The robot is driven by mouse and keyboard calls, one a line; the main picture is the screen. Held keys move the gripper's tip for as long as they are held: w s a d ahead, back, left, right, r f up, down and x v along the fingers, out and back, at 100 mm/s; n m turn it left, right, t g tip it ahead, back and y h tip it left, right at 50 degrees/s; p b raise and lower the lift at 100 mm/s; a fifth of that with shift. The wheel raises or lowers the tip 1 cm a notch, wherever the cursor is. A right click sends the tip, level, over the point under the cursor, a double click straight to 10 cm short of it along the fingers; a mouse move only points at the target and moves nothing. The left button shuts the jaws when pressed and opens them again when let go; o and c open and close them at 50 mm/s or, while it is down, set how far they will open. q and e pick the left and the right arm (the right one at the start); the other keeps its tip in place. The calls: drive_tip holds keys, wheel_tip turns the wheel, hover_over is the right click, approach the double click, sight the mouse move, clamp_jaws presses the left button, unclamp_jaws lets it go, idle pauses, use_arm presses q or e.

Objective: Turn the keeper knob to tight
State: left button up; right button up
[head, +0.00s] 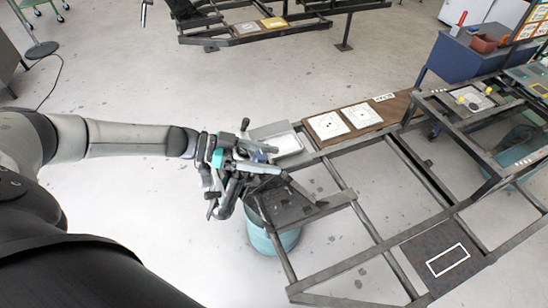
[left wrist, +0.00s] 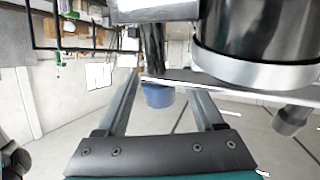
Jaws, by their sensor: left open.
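My left gripper (head: 248,168) is at the near left end of the dark metal frame (head: 365,222). In the left wrist view its two grey fingers (left wrist: 160,88) stand apart, with nothing seen clamped between them. A glossy black cylinder with a silver rim (left wrist: 262,74) fills the upper right there, close to the right finger. A grey stub-like knob (left wrist: 290,121) sticks out below the rim at the right. I cannot tell whether either part is the keeper knob. In the head view the gripper hides much of the mechanism there. My right gripper is not in view.
A teal bucket (head: 275,241) stands under the frame end. A white tray (head: 286,144) and a brown board with white cards (head: 345,121) lie beyond the gripper. A blue cabinet (head: 462,60) stands at the upper right. The floor beyond my left arm is open.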

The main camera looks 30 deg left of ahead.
use_arm(q)
drive_tip(key=v, duration=1.3)
drive_tip(key=shift+s+a+b, duration=0.2)
drive_tip(key=shift+b, duration=0.25)
